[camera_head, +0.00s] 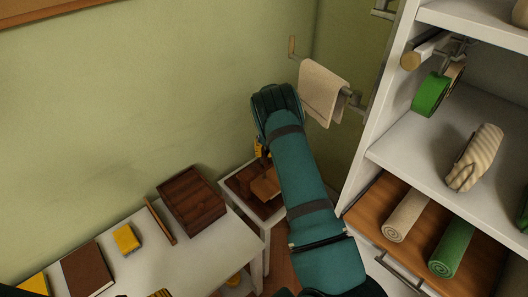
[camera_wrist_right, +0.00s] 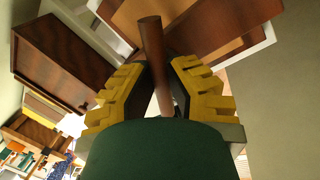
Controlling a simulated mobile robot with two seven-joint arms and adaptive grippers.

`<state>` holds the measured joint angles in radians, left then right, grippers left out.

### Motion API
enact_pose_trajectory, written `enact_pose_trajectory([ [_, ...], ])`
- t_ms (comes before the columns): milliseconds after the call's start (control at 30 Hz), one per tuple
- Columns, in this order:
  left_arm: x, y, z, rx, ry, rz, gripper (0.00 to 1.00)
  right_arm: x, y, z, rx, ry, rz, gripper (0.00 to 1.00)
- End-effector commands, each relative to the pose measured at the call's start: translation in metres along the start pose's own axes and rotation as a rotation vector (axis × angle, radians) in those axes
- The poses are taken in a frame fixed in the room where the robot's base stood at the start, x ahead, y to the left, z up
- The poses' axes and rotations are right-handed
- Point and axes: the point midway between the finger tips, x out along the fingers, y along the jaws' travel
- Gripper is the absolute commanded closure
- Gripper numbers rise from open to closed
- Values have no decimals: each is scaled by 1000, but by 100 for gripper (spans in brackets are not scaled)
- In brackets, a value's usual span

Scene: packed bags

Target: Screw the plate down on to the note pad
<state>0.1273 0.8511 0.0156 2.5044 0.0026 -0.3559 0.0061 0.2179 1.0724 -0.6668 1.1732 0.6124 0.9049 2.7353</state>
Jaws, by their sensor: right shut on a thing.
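My right gripper (camera_wrist_right: 163,78) has its yellow ridged fingers on both sides of a reddish-brown round bar (camera_wrist_right: 152,42) in the right wrist view and is shut on it. In the head view only a little of this gripper (camera_head: 259,150) shows past my teal forearm, above a small white table. An orange-brown flat board (camera_head: 266,186), perhaps the plate, lies there over a darker wooden piece; a tan board (camera_wrist_right: 190,18) shows beyond the bar in the wrist view. I cannot make out a note pad under it. My left gripper is not in view.
A dark wooden box (camera_head: 192,202), a thin brown stick (camera_head: 160,222), a yellow block (camera_head: 126,239) and a brown book (camera_head: 87,270) lie on the white table at left. A towel (camera_head: 323,93) hangs on the wall. A white shelf (camera_head: 420,140) stands at right.

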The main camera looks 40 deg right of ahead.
Motion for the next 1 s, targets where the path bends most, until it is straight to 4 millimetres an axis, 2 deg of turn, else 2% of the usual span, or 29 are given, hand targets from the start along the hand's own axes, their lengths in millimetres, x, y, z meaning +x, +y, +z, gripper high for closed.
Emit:
enact_pose_trajectory([
  [467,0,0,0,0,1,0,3,5,0,-4,15,10,0,100],
  [500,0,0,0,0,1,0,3,5,0,-4,15,10,0,80],
  [567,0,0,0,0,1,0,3,4,0,-4,15,9,0,58],
  [600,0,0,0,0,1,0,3,4,0,-3,15,7,0,52],
  [867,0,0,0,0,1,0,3,1,0,-1,14,2,0,52],
  [1000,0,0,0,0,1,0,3,-6,0,0,13,-1,0,52],
])
